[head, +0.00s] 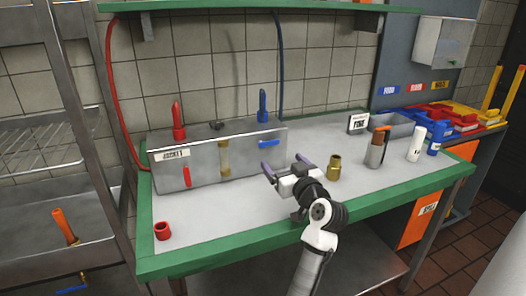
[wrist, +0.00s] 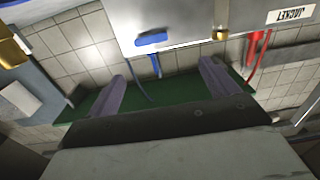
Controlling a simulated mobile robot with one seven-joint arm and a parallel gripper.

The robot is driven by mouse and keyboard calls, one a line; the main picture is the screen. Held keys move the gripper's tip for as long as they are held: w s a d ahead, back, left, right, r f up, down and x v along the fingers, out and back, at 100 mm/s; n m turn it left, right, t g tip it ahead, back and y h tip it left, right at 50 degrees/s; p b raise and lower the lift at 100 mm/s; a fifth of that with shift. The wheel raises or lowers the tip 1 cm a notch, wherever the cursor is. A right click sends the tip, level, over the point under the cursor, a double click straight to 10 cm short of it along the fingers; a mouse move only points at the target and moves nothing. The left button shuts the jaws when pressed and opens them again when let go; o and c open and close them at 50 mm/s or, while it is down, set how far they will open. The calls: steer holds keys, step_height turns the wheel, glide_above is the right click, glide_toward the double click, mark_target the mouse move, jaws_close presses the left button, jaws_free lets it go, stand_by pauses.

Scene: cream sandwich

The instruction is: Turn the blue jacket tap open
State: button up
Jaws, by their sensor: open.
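The blue jacket tap (head: 269,143) is a short blue lever on the front right of the grey metal jacket box (head: 205,165). Its lever lies about level; it also shows in the wrist view (wrist: 152,40), where the box appears upside down. My gripper (head: 286,165) is open and empty, in front of the box's right end. In the wrist view my two purple fingers (wrist: 164,68) are spread apart, with the blue lever beyond their tips and between them from side to side. The fingers look apart from the lever.
A red lever (head: 187,176) hangs vertically on the box's left front, with a sight tube (head: 225,158) between the levers. Red (head: 178,120) and blue (head: 262,105) fittings stand on top. A brass fitting (head: 334,168) stands right of my gripper; a red ring (head: 162,231) lies front left.

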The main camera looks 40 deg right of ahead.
mark_target(270, 144)
steer(key=p+x, duration=0.1)
steer(key=x, duration=0.2)
steer(key=d+p+x, duration=0.1)
steer(key=x, duration=0.3)
steer(key=f+p+x, duration=0.1)
steer(key=x, duration=0.3)
steer(key=shift+s+d, duration=0.2)
steer(key=shift+d, duration=0.15)
steer(key=shift+p+x, duration=0.4)
steer(key=shift+x, duration=0.4)
steer(key=shift+f, duration=0.1)
steer(key=c, duration=1)
